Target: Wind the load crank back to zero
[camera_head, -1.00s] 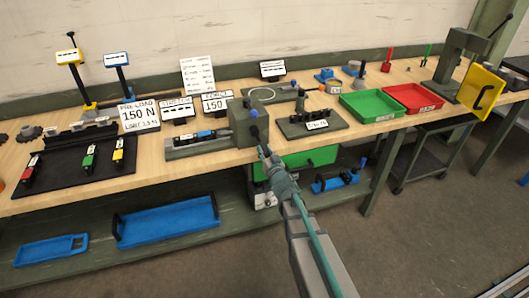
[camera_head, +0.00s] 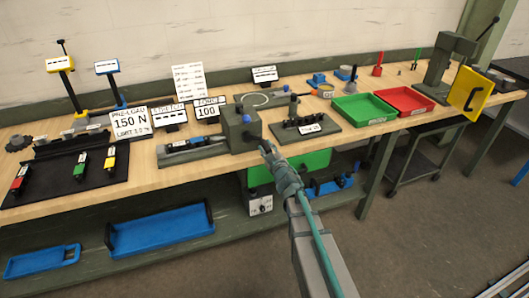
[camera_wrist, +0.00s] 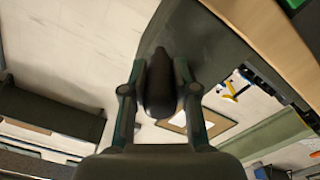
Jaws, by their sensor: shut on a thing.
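The load crank sits on the front of a grey-green block (camera_head: 242,128) at the table's front edge. In the wrist view its dark rounded handle (camera_wrist: 160,85) lies between my two fingers. My gripper (camera_head: 267,148) is shut on this handle, at the lower right of the block; it also shows in the wrist view (camera_wrist: 158,95). In the head view my gripper hides most of the crank. The force display (camera_head: 207,108) behind the block reads 100.
A preload sign (camera_head: 130,120) reading 150 N stands left of the displays. A dark pin fixture (camera_head: 305,128) is close right of the block. Green (camera_head: 364,109) and red (camera_head: 404,100) trays lie further right. The floor in front is clear.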

